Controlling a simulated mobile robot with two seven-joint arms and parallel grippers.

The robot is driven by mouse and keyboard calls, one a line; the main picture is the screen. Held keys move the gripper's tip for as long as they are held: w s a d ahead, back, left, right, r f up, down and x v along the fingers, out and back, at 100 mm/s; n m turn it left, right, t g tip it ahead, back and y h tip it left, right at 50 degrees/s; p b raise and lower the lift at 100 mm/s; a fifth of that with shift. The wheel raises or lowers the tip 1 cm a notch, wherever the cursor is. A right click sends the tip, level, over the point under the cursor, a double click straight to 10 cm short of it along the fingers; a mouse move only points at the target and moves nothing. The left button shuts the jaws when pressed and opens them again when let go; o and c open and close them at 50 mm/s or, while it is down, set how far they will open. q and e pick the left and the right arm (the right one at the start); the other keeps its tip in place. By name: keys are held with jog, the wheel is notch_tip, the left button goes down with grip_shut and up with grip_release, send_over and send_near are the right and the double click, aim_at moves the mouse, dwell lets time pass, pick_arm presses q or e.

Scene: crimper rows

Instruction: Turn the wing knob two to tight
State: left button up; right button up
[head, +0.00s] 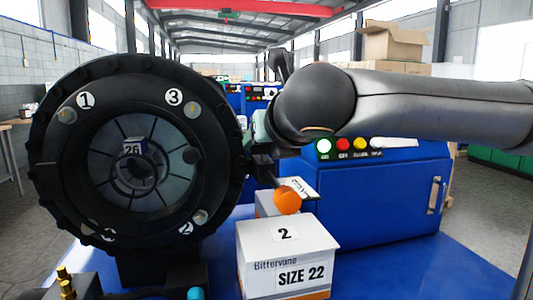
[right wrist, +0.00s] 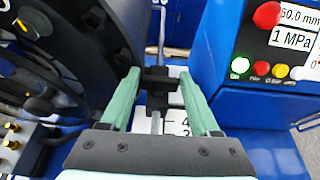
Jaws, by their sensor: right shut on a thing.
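The crimper's large black ring (head: 62,165) fills the left of the head view, with labels 1, 3 and 2 by small round bolts on its face. My right gripper (head: 262,150) is at the ring's right side, mostly hidden behind its own wrist. In the right wrist view its two green fingers (right wrist: 157,88) stand on either side of a black winged part (right wrist: 157,77), shut on it. A grey rod (right wrist: 156,122) runs from that part toward the palm. I cannot read a number on the part. My left gripper is not in view.
An orange ball (head: 287,200) on a dark rod is below my right gripper. A white SIZE 22 box (head: 265,262) marked 2 stands in front. A blue control cabinet (head: 375,205) with coloured buttons is to the right. Blue tabletop (head: 400,260) is clear at front right.

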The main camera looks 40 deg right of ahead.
jog(key=shift+d, duration=0.1)
jog(key=shift+h, duration=0.3)
jog(key=o, duration=1.4)
jog(key=shift+s, duration=0.1)
jog(key=shift+c, duration=0.2)
